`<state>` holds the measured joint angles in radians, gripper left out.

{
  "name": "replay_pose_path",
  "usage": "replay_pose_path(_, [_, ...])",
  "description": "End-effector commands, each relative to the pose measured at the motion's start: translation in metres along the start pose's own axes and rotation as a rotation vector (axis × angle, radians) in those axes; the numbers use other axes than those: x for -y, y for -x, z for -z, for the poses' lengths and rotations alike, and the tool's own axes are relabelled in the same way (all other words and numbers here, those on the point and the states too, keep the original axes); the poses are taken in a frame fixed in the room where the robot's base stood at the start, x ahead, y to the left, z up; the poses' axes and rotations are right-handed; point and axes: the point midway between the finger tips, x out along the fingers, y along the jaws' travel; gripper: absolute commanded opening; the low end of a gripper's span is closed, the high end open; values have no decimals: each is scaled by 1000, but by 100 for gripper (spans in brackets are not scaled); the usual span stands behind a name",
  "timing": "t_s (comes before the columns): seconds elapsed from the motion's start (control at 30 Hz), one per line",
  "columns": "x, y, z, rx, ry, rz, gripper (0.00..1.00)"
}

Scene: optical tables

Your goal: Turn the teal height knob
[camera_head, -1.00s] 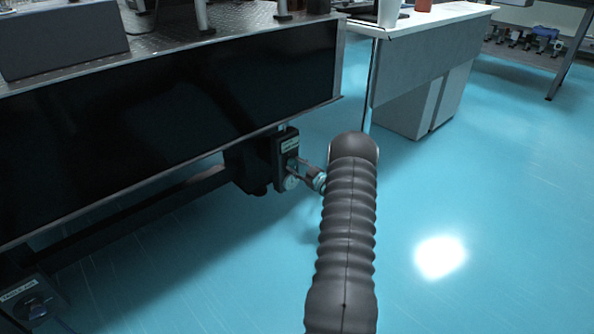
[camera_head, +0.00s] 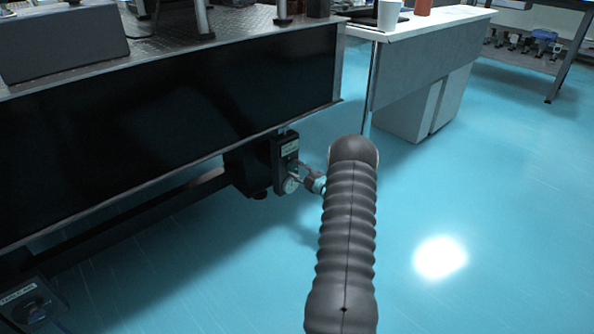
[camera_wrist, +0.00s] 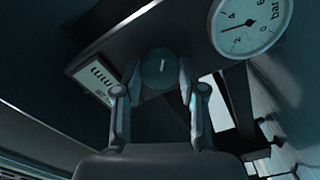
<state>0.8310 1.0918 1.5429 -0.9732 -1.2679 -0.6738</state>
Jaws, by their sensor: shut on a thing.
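The teal height knob (camera_wrist: 160,68) is a round dark-teal disc with a short pale mark on its face. It sits on a dark housing under the optical table, and this housing (camera_head: 285,160) shows in the head view. My gripper (camera_wrist: 160,88) has its two fingers on either side of the knob and is shut on it. In the head view my gripper (camera_head: 302,177) reaches left to the housing, and the knob is hard to make out there. A round pressure gauge (camera_wrist: 250,24) marked "bar" is beside the knob, up and right in the wrist view.
The optical table (camera_head: 190,110) with its black side panel fills the left. A second dark unit (camera_head: 28,302) with a label is at the lower left. A white-topped bench (camera_head: 420,75) stands behind to the right. The blue floor on the right is clear.

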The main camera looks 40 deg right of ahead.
Motion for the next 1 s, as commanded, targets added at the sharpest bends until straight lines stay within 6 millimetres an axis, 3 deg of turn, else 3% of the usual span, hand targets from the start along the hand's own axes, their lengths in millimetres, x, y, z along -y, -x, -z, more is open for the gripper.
replay_pose_path(0.43, [0,-1,1,-2,11,0,6])
replay_pose_path(0.47, [0,-1,1,-2,11,0,43])
replay_pose_path(0.57, [0,0,1,-2,10,0,66])
replay_pose_path(1.0, [-1,10,-1,3,9,0,66])
